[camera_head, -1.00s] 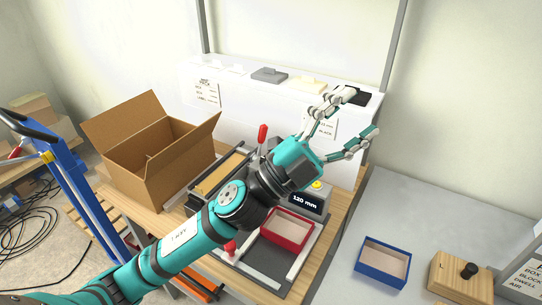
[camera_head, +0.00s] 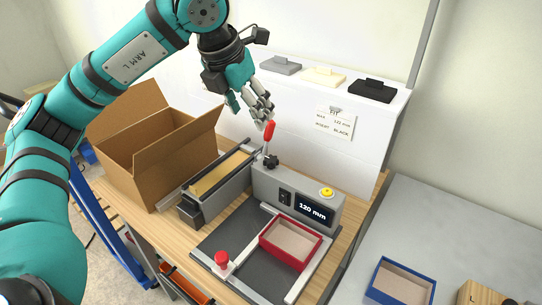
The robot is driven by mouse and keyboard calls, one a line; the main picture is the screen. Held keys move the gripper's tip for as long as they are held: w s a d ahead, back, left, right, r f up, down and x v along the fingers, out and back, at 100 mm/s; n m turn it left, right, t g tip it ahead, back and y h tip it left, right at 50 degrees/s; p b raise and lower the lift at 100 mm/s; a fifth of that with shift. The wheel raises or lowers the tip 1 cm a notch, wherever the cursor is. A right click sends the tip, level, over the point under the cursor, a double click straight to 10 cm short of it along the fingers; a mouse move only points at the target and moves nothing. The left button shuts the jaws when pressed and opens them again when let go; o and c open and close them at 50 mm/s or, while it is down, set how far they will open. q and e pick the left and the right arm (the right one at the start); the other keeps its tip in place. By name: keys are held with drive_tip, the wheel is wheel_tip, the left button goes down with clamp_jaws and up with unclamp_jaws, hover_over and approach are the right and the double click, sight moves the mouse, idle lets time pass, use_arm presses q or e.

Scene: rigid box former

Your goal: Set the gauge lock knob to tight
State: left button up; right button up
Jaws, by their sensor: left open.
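A grey gauge unit (camera_head: 264,184) with a display reading "120 mm" (camera_head: 313,213) stands at the back of the machine on the bench. A black knob (camera_head: 271,162) sits on top of it, just below an upright lever with a red handle (camera_head: 269,131). Which part is the gauge lock knob, and its setting, I cannot tell for sure. A red knob (camera_head: 222,259) stands at the machine's front left. My left gripper (camera_head: 251,111) is open, pointing down beside and above the red handle. Whether a finger touches the handle I cannot tell. My right gripper is not in view.
A red tray (camera_head: 319,252) lies on the machine bed, with an open cardboard box (camera_head: 150,170) at left. Grey, cream and black blocks (camera_head: 372,90) sit on the ledge behind. A blue tray (camera_head: 374,293) rests on the grey table at right.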

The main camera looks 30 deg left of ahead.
sight(270, 159)
use_arm(q)
drive_tip(key=p+x, duration=0.2)
drive_tip(key=x, duration=1.5)
drive_tip(key=shift+s+d+f, duration=0.1)
drive_tip(key=shift+f, duration=0.05)
drive_tip(key=shift+c, duration=0.3)
drive_tip(key=c, duration=1.1)
